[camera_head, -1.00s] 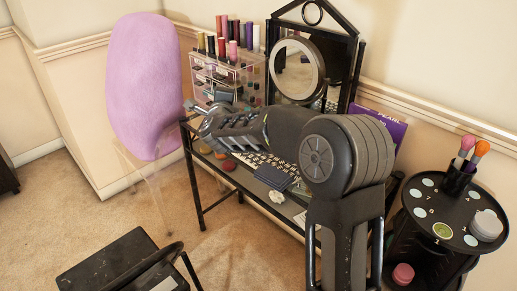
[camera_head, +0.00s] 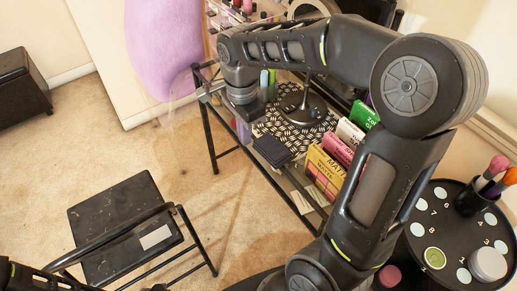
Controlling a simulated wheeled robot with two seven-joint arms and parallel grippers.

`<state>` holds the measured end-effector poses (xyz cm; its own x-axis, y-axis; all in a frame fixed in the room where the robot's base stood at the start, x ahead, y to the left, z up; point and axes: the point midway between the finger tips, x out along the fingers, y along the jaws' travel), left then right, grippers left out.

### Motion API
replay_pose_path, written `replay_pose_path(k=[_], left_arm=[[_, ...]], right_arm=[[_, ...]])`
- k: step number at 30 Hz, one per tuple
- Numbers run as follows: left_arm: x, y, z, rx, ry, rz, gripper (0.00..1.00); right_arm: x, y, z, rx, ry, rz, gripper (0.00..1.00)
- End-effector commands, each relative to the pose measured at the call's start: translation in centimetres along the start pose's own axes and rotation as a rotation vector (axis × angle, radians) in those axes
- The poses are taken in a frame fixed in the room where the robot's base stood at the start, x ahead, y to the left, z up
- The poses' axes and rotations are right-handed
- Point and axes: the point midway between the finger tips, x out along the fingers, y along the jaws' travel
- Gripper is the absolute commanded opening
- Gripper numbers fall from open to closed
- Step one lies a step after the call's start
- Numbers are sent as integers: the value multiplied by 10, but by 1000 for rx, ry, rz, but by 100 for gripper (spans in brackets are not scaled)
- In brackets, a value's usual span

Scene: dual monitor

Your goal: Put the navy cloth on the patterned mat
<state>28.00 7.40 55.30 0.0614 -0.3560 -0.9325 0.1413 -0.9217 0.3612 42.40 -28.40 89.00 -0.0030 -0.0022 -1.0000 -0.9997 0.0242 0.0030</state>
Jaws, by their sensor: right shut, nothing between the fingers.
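The navy cloth (camera_head: 272,150) is a small dark folded square near the front edge of the dressing table. It lies at the front edge of the black-and-white patterned mat (camera_head: 318,134) and seems to overlap it; how much rests on the mat is hard to tell. My right gripper (camera_head: 246,116) points down just behind and left of the cloth, above the table's left part. It is shut and empty, apart from the cloth in the picture. My right arm hides the table's back. My left gripper is out of view.
A black round stand (camera_head: 303,108) stands on the mat. Coloured boxes (camera_head: 325,172) stand right of the cloth. A round black side table (camera_head: 459,217) holds brushes and jars at right. A black chair (camera_head: 125,220) is at front left. Carpet is free between chair and table.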

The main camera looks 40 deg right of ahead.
Motion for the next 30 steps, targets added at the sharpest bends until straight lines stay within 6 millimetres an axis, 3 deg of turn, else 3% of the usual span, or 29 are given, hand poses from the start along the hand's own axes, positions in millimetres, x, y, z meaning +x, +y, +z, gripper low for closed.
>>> replay_pose_path(k=[11,17,27,30], left_arm=[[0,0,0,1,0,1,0],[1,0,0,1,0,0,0],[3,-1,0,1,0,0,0],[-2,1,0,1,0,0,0]], right_arm=[[9,0,0,-2,-2,0,0],[37,0,1,-3,-2,2,0],[105,0,0,-2,-2,3,0],[99,-1,-19,2,-2,-2,0]])
